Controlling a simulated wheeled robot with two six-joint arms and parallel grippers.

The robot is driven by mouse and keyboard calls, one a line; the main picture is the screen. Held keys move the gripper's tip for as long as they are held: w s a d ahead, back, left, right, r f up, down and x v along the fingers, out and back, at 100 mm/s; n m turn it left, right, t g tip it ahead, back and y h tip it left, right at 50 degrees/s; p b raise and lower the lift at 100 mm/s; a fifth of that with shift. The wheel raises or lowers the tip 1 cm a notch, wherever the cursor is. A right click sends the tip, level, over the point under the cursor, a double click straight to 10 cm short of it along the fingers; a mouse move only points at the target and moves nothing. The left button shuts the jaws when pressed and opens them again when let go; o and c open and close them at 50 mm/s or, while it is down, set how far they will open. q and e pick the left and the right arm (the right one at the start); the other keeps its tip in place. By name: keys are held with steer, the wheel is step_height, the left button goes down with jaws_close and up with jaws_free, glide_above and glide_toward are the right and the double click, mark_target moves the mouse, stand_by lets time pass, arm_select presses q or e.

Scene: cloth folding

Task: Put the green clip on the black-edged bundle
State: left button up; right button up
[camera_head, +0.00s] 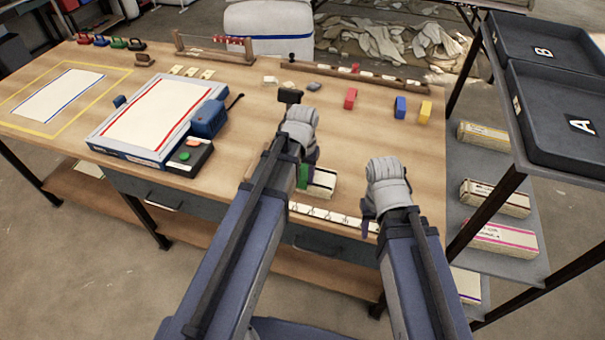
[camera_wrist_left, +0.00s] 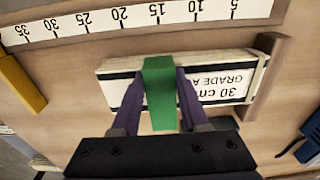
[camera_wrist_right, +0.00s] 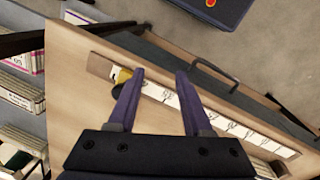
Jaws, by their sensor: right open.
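My left gripper (camera_wrist_left: 160,95) has its fingers on both sides of the green clip (camera_wrist_left: 160,92). The clip lies across the middle of a whitish bundle (camera_wrist_left: 218,90) with black edges, labelled "30 cm GRADE A". Whether the clip is pressed on or just above the bundle I cannot tell. In the head view, the green clip (camera_head: 303,176) shows beside my left gripper's fingers and the bundle (camera_head: 323,184) to its right, partly hidden by my arm. My right gripper (camera_wrist_right: 157,95) is open and empty near the table's front edge.
A ruler strip (camera_head: 331,215) runs along the front edge. A wooden stop (camera_wrist_left: 267,72) stands at the bundle's end. Red (camera_head: 350,98), blue (camera_head: 400,107) and yellow (camera_head: 425,112) blocks stand behind. A shelf with trays (camera_head: 560,130) is at right.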

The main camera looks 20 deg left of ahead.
arm_select(q)
steer(key=shift+o, duration=0.2)
steer(key=shift+s+d+f+p, duration=0.2)
steer(key=shift+s+d+p, duration=0.15)
steer(key=shift+s+p, duration=0.45)
steer(key=shift+w+r+p, duration=0.5)
steer(key=shift+r+p, duration=0.2)
steer(key=shift+p, duration=0.4)
steer(key=r+p, duration=0.6)
steer(key=r, duration=0.1)
steer(key=shift+a+p, duration=0.25)
steer(key=shift+p, duration=0.1)
steer(key=s+d+m+y, duration=0.1)
steer(key=s+d+m, duration=0.2)
steer(key=s+d, duration=0.7)
steer(key=shift+s+g, duration=0.25)
steer(key=shift+g, duration=0.15)
arm_select(e)
step_height(320, 180, up, 8)
steer(key=w, duration=0.1)
steer(key=shift+w, duration=0.2)
steer(key=shift+a, duration=0.1)
